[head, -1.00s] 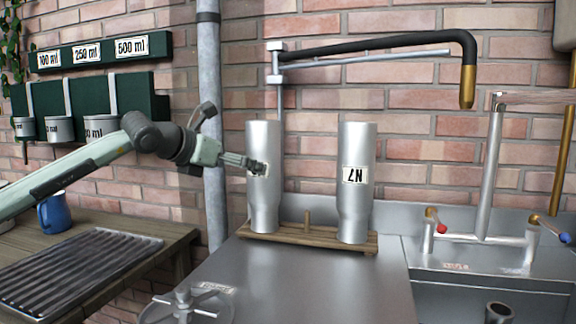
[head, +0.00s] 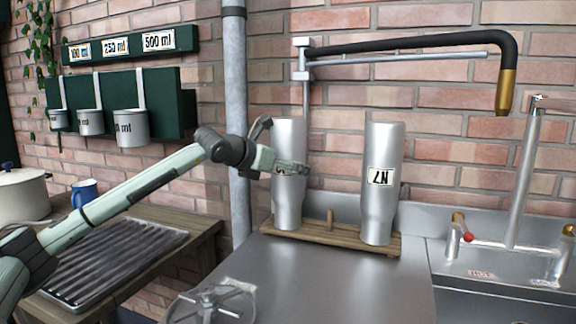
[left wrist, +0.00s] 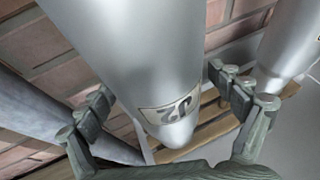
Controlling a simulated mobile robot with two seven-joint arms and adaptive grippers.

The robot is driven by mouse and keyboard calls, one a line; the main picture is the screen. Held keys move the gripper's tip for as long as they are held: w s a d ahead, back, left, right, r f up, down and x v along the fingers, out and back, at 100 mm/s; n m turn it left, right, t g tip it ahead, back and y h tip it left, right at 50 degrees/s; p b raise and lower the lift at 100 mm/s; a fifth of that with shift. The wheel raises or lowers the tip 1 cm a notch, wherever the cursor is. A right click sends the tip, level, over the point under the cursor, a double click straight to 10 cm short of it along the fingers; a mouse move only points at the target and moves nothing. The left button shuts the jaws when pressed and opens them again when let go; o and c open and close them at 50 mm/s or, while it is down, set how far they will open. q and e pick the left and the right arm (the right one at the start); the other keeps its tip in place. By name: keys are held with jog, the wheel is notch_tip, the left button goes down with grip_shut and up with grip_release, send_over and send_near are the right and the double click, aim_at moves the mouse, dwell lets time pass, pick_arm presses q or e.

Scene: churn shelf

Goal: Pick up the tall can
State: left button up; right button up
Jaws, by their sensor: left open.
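Two tall silver metal cans stand on a wooden rack (head: 330,240); which one the task means I cannot tell, as they look alike. The left can (head: 287,205) is partly hidden by my left gripper (head: 299,168) in the head view. The left wrist view shows that can (left wrist: 135,60) between my open fingers (left wrist: 160,90), with its label (left wrist: 170,110) near its narrow end. Whether a finger touches it I cannot tell. The right can (head: 380,210) stands apart, its label (head: 380,176) upside down. My right gripper is not in view.
A wooden peg (head: 330,218) rises between the cans. A black swing pipe (head: 420,47) hangs above. A grey upright pipe (head: 238,120) stands left of the cans.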

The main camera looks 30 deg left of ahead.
pick_arm(q)
jog(key=shift+c, duration=0.4)
jog(key=c, duration=1.3)
